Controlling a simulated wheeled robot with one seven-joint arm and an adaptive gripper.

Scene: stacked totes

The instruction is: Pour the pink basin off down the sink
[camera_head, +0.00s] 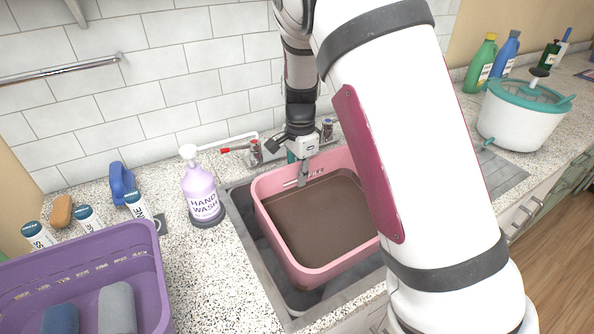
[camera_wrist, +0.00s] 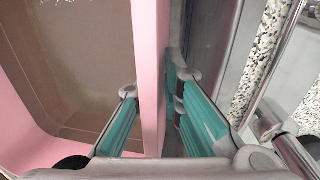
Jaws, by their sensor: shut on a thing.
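The pink basin (camera_head: 282,248) sits in the sink (camera_head: 243,203), and brown liquid covers its inside. It looks level, or nearly so. My gripper (camera_head: 301,172) comes down from above at the basin's back rim and is shut on it. In the wrist view the pink wall (camera_wrist: 149,70) stands between my gripper's teal-padded fingers (camera_wrist: 155,118), one on the liquid side and one outside. My arm hides the basin's right part in the head view.
A hand wash bottle (camera_head: 201,192) stands left of the sink. A purple tote (camera_head: 150,262) holding rolled cloths is at lower left. The tap (camera_head: 255,152) is behind the basin. A white tub with a teal rim (camera_head: 520,118) and several bottles stand at right.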

